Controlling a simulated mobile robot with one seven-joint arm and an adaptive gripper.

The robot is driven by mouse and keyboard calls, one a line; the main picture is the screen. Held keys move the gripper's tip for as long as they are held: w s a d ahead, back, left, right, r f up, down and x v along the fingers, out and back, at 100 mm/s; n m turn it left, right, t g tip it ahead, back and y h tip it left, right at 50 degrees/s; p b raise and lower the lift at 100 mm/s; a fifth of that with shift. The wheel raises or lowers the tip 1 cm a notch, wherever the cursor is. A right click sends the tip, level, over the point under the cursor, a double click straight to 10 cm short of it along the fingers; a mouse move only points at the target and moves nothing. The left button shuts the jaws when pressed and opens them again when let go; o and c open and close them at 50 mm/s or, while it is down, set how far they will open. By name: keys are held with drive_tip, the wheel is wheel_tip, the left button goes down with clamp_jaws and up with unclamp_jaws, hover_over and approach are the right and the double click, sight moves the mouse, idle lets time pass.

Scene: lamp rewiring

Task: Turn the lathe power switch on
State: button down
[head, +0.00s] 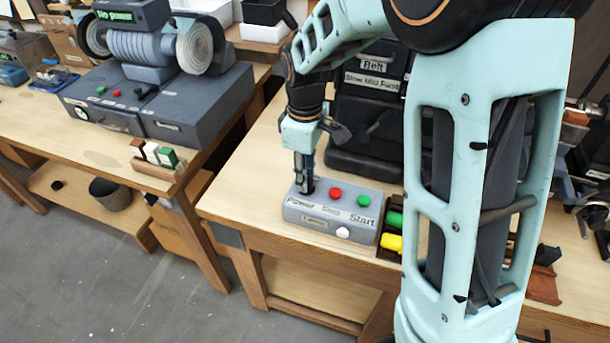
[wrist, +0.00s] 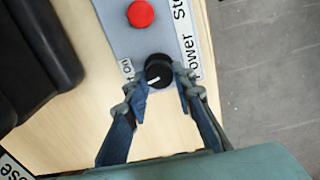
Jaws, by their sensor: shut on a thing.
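The lathe power switch is a black round knob (wrist: 158,70) with a white pointer line, on a grey control box (head: 318,215) labelled Power, Stop and Start. In the wrist view, an "On" label sits just left of the knob, and the pointer lies roughly sideways, tilted slightly. My gripper (head: 306,188) points down at the Power end of the box. In the wrist view, my gripper (wrist: 162,83) has its two fingers on either side of the knob, shut on it. In the head view the fingers mostly hide the knob.
A red button (head: 336,195) and a green button (head: 363,201) sit right of the knob, with a white knob (head: 343,232) on the box front. A tray with green and yellow blocks (head: 392,243) stands right of the box. A dark machine (head: 362,120) stands behind.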

drive_tip(key=m, duration=0.5)
drive_tip(key=shift+m+b, duration=0.3)
drive_tip(key=m, duration=0.5)
drive_tip(key=shift+w+d+m, duration=0.1)
drive_tip(key=shift+m, duration=0.3)
drive_tip(key=c, duration=1.6)
unclamp_jaws()
drive_tip(key=shift+r, duration=0.1)
drive_tip(key=shift+r, duration=5.95)
